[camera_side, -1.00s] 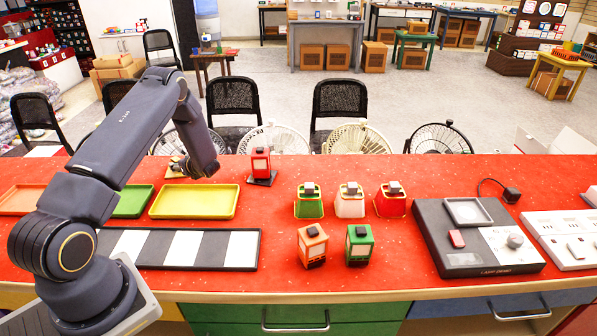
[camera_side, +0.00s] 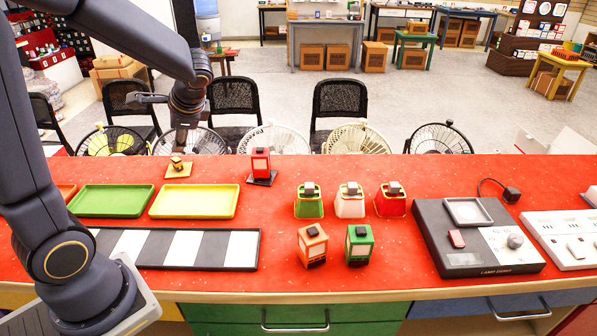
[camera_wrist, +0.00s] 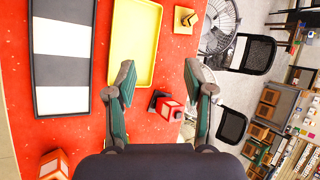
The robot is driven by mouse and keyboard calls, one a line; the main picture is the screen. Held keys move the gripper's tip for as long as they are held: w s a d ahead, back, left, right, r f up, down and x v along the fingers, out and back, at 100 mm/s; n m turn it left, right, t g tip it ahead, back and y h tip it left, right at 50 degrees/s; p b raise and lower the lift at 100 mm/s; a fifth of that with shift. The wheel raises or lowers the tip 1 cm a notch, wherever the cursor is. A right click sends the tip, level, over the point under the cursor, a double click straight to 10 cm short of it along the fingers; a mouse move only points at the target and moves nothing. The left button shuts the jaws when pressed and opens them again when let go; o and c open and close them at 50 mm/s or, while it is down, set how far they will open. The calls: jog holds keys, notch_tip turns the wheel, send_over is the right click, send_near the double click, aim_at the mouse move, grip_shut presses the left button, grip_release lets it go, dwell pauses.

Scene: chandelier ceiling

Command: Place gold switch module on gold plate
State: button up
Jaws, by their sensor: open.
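The small gold switch module (camera_side: 177,162) sits on the square gold plate (camera_side: 186,173) at the back of the red table, behind the yellow tray. Both also show at the top of the wrist view, the module (camera_wrist: 187,17) within the edges of the plate (camera_wrist: 178,27). My gripper (camera_side: 181,139) is raised above and behind them, apart from both. In the wrist view my gripper (camera_wrist: 159,78) has its two fingers spread with nothing between them.
Yellow (camera_side: 194,202) and green (camera_side: 111,201) trays lie in front of the plate. A red module (camera_side: 261,162) stands on a dark plate to the right. Several coloured modules stand mid-table, left of a dark lamp console (camera_side: 470,258). Fans and chairs line the back edge.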

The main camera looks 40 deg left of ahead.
jog(key=s+d+r+n+t+h, duration=0.2)
jog(key=s+d+t+h, duration=0.1)
jog(key=d, duration=0.6)
jog(key=s+d+r+n+t+h, duration=0.3)
jog(key=s+d+h, duration=0.1)
jog(key=d, duration=0.6)
jog(key=shift+s+d+r+h, duration=0.25)
jog(key=shift+s+r+h, duration=0.05)
jog(key=shift+s, duration=0.25)
